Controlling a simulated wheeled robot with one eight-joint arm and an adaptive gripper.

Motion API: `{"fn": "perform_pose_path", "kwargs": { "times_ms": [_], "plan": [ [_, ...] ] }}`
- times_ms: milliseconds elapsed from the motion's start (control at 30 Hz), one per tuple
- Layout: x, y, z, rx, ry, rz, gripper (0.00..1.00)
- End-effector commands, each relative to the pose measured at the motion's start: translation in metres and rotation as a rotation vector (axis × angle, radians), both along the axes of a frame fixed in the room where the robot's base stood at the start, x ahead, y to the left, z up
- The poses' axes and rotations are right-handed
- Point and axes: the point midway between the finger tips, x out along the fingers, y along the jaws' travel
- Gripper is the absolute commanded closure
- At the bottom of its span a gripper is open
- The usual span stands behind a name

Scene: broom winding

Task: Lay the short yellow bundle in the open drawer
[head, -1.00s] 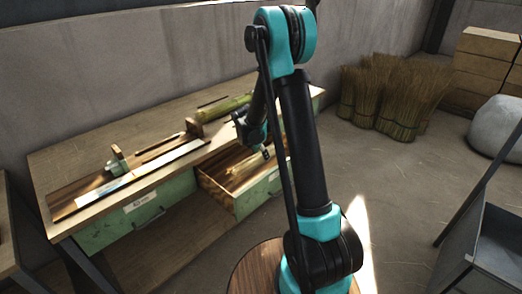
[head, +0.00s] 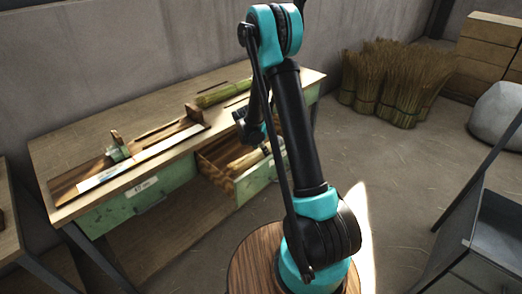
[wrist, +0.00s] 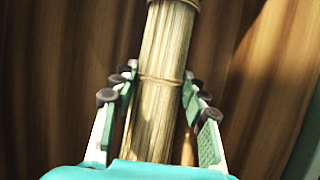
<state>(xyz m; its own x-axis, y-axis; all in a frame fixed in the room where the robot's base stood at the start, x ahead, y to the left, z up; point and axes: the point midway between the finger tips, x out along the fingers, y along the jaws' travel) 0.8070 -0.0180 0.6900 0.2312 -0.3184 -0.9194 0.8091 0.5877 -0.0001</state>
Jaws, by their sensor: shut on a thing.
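The short yellow bundle (wrist: 166,55), pale straw tied with bands, lies lengthwise between the fingers of my gripper (wrist: 160,85) in the wrist view. My gripper is shut on it around a tied band. In the head view the bundle (head: 244,161) shows as a pale strip inside the open drawer (head: 248,184), which has a green front and wooden inside. Brown wood fills the background behind the bundle in the wrist view. I cannot tell whether the bundle touches the drawer floor. My arm partly hides the drawer's right side.
A longer greenish bundle (head: 222,94) lies on the workbench (head: 95,135) above the drawer. A wooden board with a pale strip (head: 130,165) is at the bench's left. A shut green drawer (head: 140,195) is below it. Standing straw sheaves (head: 385,80) are at the back right.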

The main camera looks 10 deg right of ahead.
Motion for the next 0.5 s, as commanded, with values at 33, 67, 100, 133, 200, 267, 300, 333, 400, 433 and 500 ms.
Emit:
{"fn": "perform_pose_path", "kwargs": {
  "times_ms": [33, 67, 100, 133, 200, 267, 300, 333, 400, 433, 500],
  "plan": [
    [0.0000, 0.0000, 0.0001, 0.000, 0.000, 0.000, 0.90],
    [0.0000, 0.0000, 0.0001, 0.000, 0.000, 0.000, 0.90],
    [0.0000, 0.0000, 0.0001, 0.000, 0.000, 0.000, 0.90],
    [0.0000, 0.0000, 0.0001, 0.000, 0.000, 0.000, 0.90],
    [0.0000, 0.0000, 0.0001, 0.000, 0.000, 0.000, 0.90],
    [0.0000, 0.0000, 0.0002, 0.000, 0.000, 0.000, 0.54],
    [0.0000, 0.0000, 0.0002, 0.000, 0.000, 0.000, 0.49],
    [0.0000, 0.0000, 0.0002, 0.000, 0.000, 0.000, 0.45],
    [0.0000, 0.0000, 0.0002, 0.000, 0.000, 0.000, 0.36],
    [0.0001, 0.0000, 0.0002, 0.000, 0.000, 0.000, 0.33],
    [0.0000, 0.0000, 0.0002, 0.000, 0.000, 0.000, 0.32]
  ]
}}
